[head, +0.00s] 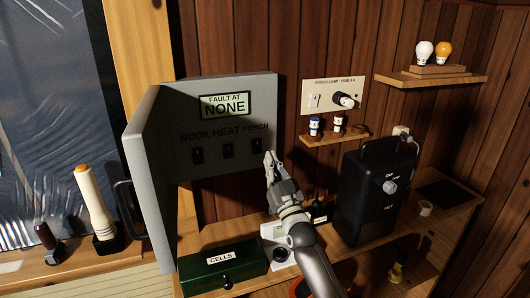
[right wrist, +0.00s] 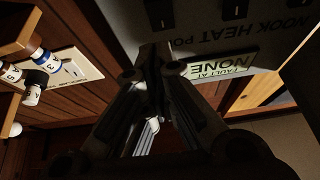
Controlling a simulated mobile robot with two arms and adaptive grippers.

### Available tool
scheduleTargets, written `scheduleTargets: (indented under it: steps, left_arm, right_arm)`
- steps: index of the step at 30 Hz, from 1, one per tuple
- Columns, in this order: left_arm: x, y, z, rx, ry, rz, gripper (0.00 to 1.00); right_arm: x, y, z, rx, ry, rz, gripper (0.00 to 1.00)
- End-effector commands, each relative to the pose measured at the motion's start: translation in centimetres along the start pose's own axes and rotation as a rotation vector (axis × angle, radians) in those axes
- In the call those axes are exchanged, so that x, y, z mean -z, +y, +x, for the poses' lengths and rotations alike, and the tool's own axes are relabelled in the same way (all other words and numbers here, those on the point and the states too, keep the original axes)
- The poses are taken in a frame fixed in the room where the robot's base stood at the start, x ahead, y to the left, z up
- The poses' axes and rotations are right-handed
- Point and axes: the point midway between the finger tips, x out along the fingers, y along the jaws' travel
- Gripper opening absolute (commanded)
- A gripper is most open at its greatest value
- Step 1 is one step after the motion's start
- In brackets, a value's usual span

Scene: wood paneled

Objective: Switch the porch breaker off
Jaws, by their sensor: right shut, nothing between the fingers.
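The grey breaker panel (head: 225,95) stands at the back with its door swung open to the left. Its display sign (head: 225,105) reads "FAULT AT NONE". Below are three dark switches labelled NOOK, HEAT and PORCH. The porch breaker (head: 257,145) is the rightmost; it also shows at the top of the right wrist view (right wrist: 160,12). Whether its lever is up or down is too dark to tell. My right gripper (head: 270,156) is shut and empty, its fingertips just below and right of the porch breaker. Contact cannot be made out. My left gripper is out of view.
A black box with a dial (head: 375,195) stands right of my arm. A green CELLS box (head: 222,270) sits below the panel. A small shelf (head: 330,138) holds fuses under a wall plate (head: 322,95). A flashlight (head: 94,200) stands at left.

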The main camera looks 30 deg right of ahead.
Motion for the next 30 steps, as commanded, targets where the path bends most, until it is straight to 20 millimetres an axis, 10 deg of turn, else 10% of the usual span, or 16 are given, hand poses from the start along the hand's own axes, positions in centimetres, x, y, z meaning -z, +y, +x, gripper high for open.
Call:
scheduleTargets:
  steps: [12, 30]
  left_arm:
    - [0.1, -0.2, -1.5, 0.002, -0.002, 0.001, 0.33]
    - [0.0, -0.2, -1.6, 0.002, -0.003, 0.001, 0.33]
  right_arm:
    - [-2.1, 0.0, 3.7, 0.0, 0.0, 0.001, 0.0]
    - [-2.9, 0.0, 4.2, 0.0, 0.0, 0.0, 0.0]
